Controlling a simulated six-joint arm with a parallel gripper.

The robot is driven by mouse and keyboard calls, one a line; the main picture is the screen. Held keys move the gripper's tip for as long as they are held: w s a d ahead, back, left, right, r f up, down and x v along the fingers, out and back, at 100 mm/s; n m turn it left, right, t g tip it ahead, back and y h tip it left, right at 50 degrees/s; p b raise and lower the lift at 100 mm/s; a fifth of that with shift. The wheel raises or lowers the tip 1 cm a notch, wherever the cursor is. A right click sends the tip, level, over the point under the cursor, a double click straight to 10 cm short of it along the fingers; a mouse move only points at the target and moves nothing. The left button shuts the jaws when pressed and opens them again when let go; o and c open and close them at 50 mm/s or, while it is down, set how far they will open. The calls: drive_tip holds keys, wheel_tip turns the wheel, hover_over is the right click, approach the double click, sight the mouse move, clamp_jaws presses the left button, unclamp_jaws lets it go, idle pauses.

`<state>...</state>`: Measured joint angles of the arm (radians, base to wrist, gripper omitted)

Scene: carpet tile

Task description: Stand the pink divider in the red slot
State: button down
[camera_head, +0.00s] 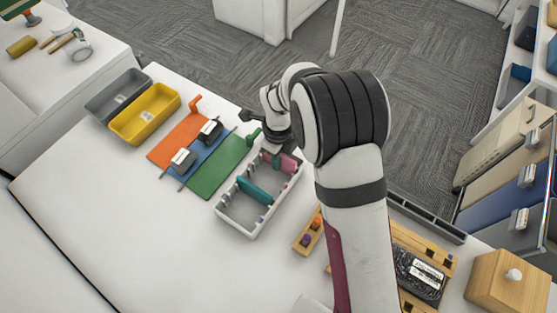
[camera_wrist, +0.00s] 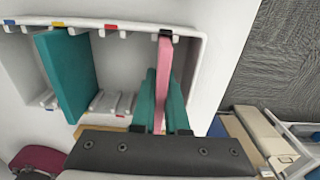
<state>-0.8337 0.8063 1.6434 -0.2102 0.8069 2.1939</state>
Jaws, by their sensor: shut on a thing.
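My gripper (camera_wrist: 161,120) is shut on the pink divider (camera_wrist: 164,70), with a teal finger on each side of it. The divider also shows in the head view (camera_head: 288,162), at the back right of the white slotted box (camera_head: 241,232). In the wrist view it is upright on edge, its far end near a dark mark on the rim. A red slot mark (camera_wrist: 111,27) shows on that rim, left of the pink divider. A teal divider (camera_wrist: 66,75) stands further left in the box. The lower edge of the pink divider is hidden, so I cannot tell whether it is seated.
Green (camera_head: 216,167), blue and orange (camera_head: 178,143) flat pieces lie left of the box. Yellow (camera_head: 145,113) and grey (camera_head: 118,94) bins stand beyond them. A wooden tray (camera_head: 308,233) sits right of the box. The white table's front left is clear.

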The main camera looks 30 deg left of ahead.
wheel_tip(320, 180, up, 8)
drive_tip(key=shift+w+r, duration=0.15)
drive_tip(key=shift+r, duration=0.05)
drive_tip(key=w+d+r+n, duration=0.6)
drive_tip(key=w+d+r, duration=0.4)
drive_tip(key=d+r, duration=0.1)
drive_tip(key=d+r+n, duration=0.9)
drive_tip(key=d+r, duration=1)
drive_tip(key=d, duration=0.2)
drive_tip(key=a+f+m, duration=0.6)
drive_tip(key=a+f, duration=1.1)
drive_tip(key=f, duration=0.1)
drive_tip(key=s+a+f+m, duration=0.3)
drive_tip(key=s+a+f, duration=0.2)
drive_tip(key=f, duration=0.1)
drive_tip(key=s+a+f+m, duration=0.2)
drive_tip(key=s+a+f, duration=0.3)
drive_tip(key=s+a+f+m, duration=0.3)
drive_tip(key=s+a+f, duration=0.2)
drive_tip(key=f, duration=0.1)
drive_tip(key=shift+f+m, duration=0.3)
drive_tip(key=shift+s+f, duration=0.25)
drive_tip(key=shift+f, duration=0.1)
drive_tip(key=shift+w+f, duration=0.1)
drive_tip(key=shift+f, duration=1.35)
